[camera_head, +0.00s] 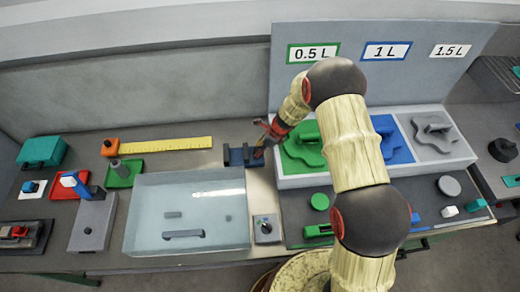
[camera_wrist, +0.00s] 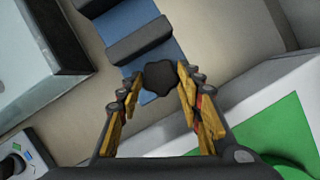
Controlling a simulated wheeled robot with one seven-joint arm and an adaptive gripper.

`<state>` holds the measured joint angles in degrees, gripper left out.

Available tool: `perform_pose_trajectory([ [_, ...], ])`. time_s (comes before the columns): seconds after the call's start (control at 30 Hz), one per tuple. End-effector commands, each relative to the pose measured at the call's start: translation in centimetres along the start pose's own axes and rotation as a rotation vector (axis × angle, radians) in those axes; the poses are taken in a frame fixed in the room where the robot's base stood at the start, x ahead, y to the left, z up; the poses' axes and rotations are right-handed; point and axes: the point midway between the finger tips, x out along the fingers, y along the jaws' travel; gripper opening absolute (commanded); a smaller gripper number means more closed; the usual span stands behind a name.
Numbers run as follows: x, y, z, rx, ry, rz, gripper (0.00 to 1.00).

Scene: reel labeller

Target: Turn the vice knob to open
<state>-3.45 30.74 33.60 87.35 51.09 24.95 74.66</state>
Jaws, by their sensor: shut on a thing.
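The vice (camera_head: 237,156) is a small blue base with dark jaws, on the table between the clear tank and the white block. In the wrist view the vice (camera_wrist: 138,38) runs up from the centre, with a gap between its two dark jaws. Its dark lobed knob (camera_wrist: 160,80) is at the near end. My gripper (camera_wrist: 159,88) has its yellow-padded fingers on either side of the knob and is shut on it. In the head view my gripper (camera_head: 267,138) is at the vice's right end, and the knob is hard to make out there.
The clear tank (camera_head: 140,215) stands left of the vice. The white block with green, blue and grey shaped pieces (camera_head: 437,135) is close on the right. A yellow ruler (camera_head: 180,143) lies to the left. A small switch box (camera_head: 266,228) sits in front.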

Motion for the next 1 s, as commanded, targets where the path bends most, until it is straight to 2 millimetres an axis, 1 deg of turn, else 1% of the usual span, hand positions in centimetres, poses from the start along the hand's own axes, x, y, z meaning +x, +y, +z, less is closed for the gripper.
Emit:
perform_pose_trajectory([
  [1.0,0.30,-0.83,0.30,-0.836,0.001,0.345,0.11],
])
